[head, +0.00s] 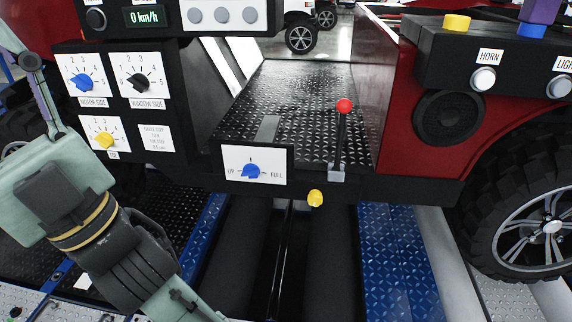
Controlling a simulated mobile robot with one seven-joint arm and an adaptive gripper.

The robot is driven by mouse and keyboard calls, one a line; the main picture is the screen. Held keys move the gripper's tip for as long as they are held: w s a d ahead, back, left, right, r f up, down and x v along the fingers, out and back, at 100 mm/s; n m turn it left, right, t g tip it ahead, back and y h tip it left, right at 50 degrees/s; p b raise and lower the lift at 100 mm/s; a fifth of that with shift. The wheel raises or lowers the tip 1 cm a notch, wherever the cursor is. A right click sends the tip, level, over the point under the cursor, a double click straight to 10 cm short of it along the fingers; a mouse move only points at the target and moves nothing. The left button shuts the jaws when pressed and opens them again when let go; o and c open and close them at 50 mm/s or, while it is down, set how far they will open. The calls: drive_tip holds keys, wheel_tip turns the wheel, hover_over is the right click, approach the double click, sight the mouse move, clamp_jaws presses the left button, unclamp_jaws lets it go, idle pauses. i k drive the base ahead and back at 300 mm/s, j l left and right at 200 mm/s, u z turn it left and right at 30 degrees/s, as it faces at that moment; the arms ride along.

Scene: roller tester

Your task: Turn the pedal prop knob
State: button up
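A blue knob (251,171) sits on a white plate (272,156) marked UP at the left and FULL at the right, low in the middle of the head view. No label naming the pedal prop is readable; this plate's marks fit it best. The knob's narrow end seems to point left, towards UP. My gripper (150,270) is at the lower left, angled down to the right, apart from the knob and well below and left of it. Its fingertips are not clear, so I cannot tell its opening. Nothing visible touches the knob.
A lever with a red ball (344,106) and a yellow knob (315,198) are right of the plate. A panel with blue (82,82), black (138,82) and yellow (104,140) dials is at the left. Dark rollers (331,260) lie below. A large wheel (535,228) stands right.

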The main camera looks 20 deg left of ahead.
sight(250, 170)
drive_tip(key=k+j+u, duration=0.1)
drive_tip(key=j+u, duration=0.6)
drive_tip(key=u, duration=0.2)
